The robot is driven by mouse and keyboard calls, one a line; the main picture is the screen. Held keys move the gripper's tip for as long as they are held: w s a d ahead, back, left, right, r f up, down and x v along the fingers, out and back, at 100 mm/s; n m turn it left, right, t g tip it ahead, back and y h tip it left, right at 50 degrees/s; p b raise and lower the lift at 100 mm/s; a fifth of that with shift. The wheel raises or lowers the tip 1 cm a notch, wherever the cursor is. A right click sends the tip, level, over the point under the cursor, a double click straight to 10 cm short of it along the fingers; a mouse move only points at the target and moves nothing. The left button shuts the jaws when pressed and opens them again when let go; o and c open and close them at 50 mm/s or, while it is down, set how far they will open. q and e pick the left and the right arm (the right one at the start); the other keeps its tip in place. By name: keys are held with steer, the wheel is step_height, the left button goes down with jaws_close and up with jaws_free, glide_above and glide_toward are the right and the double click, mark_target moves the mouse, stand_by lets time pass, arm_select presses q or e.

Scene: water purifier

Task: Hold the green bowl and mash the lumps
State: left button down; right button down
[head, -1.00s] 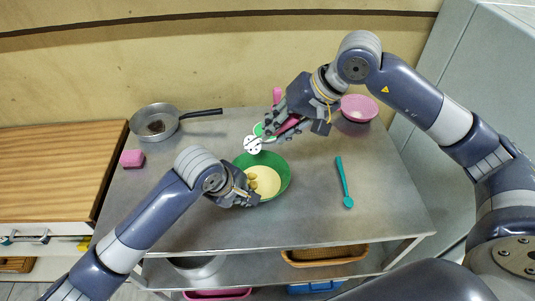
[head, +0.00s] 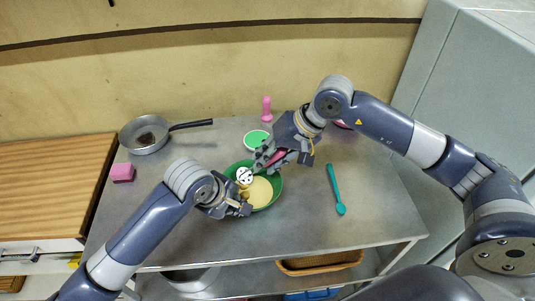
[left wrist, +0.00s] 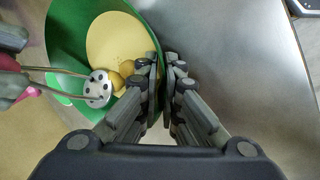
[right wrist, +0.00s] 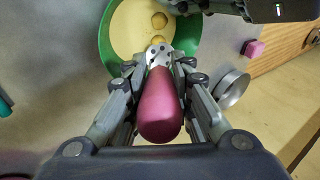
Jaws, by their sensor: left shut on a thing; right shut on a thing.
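My right gripper (head: 268,165) is shut on the pink handle (right wrist: 160,105) of a masher. The masher's white perforated head (head: 244,175) is over the left back part of the bowl. In the left wrist view it shows beside the lumps (left wrist: 126,70); contact is unclear.
A green-topped round item (head: 257,140) and a pink upright item (head: 267,108) stand behind the bowl. A pan (head: 145,135) and pink sponge (head: 122,172) are at the left. A teal spoon (head: 335,188) lies right. A pink bowl is mostly hidden behind my right arm.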

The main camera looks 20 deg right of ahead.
steer(key=shift+f, duration=0.35)
stand_by(0.6)
steer(key=shift+s+a+f, duration=0.1)
steer(key=shift+s+a, duration=0.25)
steer(key=shift+s, duration=0.65)
steer(key=shift+s+a+r, duration=0.1)
steer(key=shift+s+a, duration=0.2)
steer(key=shift+s, duration=0.65)
steer(key=shift+s+a+f, duration=0.1)
steer(key=shift+s+a, duration=0.25)
steer(key=shift+s, duration=0.65)
arm_select(q)
steer(key=shift+r, duration=0.1)
arm_select(e)
steer(key=shift+s+a+f, duration=0.1)
steer(key=shift+s+a, duration=0.1)
steer(key=shift+s, duration=0.25)
steer(key=shift+s+a, duration=0.2)
steer(key=shift+s, duration=0.25)
